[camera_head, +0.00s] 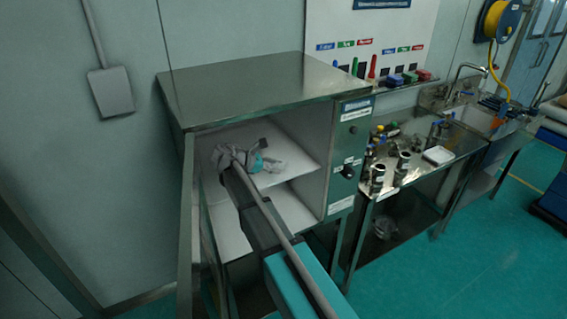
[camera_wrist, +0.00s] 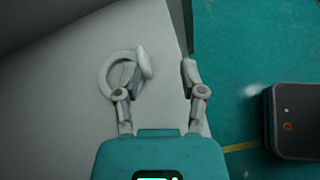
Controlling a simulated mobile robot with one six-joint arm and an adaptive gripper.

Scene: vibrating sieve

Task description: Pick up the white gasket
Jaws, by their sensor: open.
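The white gasket (camera_wrist: 105,84) is a pale ring lying flat on the white shelf (camera_wrist: 60,125) in the wrist view. My gripper (camera_wrist: 165,66) is open, with its two fingers spread apart. The left finger overlaps the right part of the ring in the picture and hides some of it. The right finger is at the shelf's edge, clear of the ring. I cannot tell whether the left finger touches the gasket. In the head view my gripper (camera_head: 240,158) is inside the open cabinet, over its upper shelf. The gasket cannot be made out there.
The metal cabinet (camera_head: 250,85) has side walls, a top and a lower shelf (camera_head: 230,235) around my arm. Its open door (camera_head: 187,225) stands to the left. A steel bench (camera_head: 430,165) with metal fittings stands to the right. The green floor (camera_head: 480,250) in front is clear.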

